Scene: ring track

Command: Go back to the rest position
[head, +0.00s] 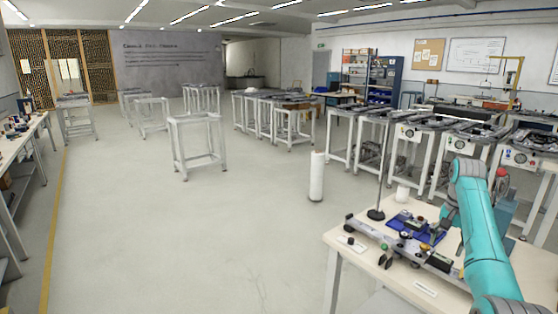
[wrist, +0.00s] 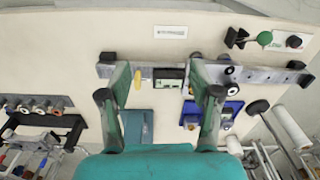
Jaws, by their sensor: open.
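My gripper (wrist: 160,95) is open in the wrist view, with its two fingers apart and nothing between them. It hangs over a light workbench top, above a grey rail (wrist: 255,75) with small fittings. In the head view my teal arm reaches over the same workbench (head: 345,238) at the lower right; the gripper itself cannot be made out there. A blue tray (wrist: 232,108) with small parts lies beside the right finger in the wrist view. It also shows on the bench in the head view (head: 402,220).
A white cylinder (head: 316,177) stands on the floor left of the bench. A dark stand with a thin rod (head: 377,213) rises from the bench. Machine tables (head: 430,125) line the right. An empty white frame (head: 197,145) stands mid-floor. The floor at centre left is clear.

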